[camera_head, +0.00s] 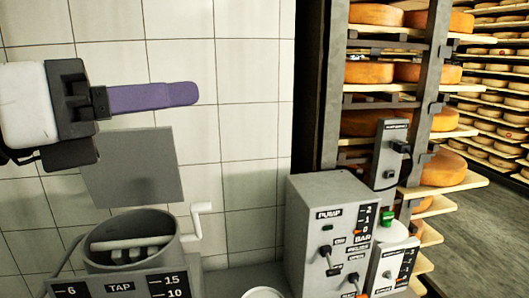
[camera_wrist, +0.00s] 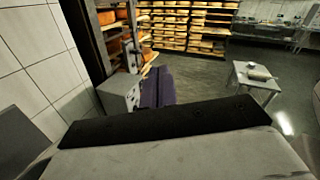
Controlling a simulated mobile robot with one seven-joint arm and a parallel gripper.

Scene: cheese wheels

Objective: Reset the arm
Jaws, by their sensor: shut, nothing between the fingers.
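My gripper (camera_head: 190,94) is at the upper left of the head view, in front of the white tiled wall. Its purple fingers point right and lie together, with nothing between them. In the wrist view the purple fingers (camera_wrist: 158,87) show past the dark edge of my wrist, shut and empty. The gripper is above and apart from the machines below it.
Below stand a grey round vessel (camera_head: 171,249) with a crank, labelled TAP, and a grey PUMP box (camera_head: 310,240) with levers. A rack of orange cheese wheels (camera_head: 375,14) stands at right. A small table (camera_wrist: 252,83) stands on open floor.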

